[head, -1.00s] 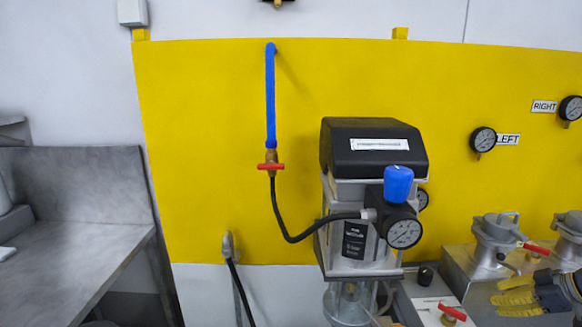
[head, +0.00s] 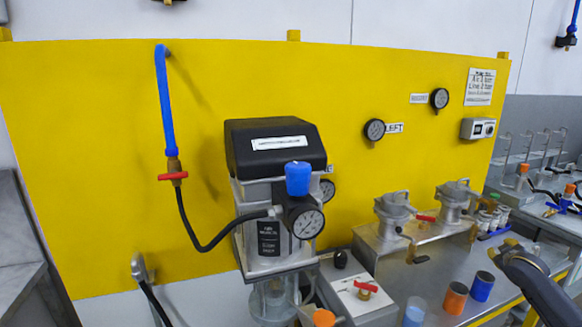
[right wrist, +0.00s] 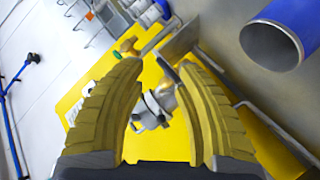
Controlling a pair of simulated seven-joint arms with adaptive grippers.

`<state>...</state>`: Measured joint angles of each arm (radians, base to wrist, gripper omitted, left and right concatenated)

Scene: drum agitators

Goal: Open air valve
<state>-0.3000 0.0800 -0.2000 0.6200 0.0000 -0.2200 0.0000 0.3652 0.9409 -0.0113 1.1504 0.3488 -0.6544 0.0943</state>
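A valve with a red handle (head: 172,176) sits at the lower end of the blue pipe (head: 165,105) on the yellow panel. Its handle lies crosswise to the pipe, and a black hose runs from it to the pump unit (head: 275,150). A second red handle (head: 366,287) sits on a white box right of the pump; I cannot tell which valve is meant. My right gripper (right wrist: 158,68) is open, its ribbed yellow fingers apart. A metal part (right wrist: 152,108) shows beyond the gap, with no visible grip on it. My left gripper is out of view.
Orange (head: 455,298) and blue (head: 481,286) cups stand in front. A large blue cylinder (right wrist: 285,35) is close at the upper right in the right wrist view. Gauges (head: 374,130) are on the panel.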

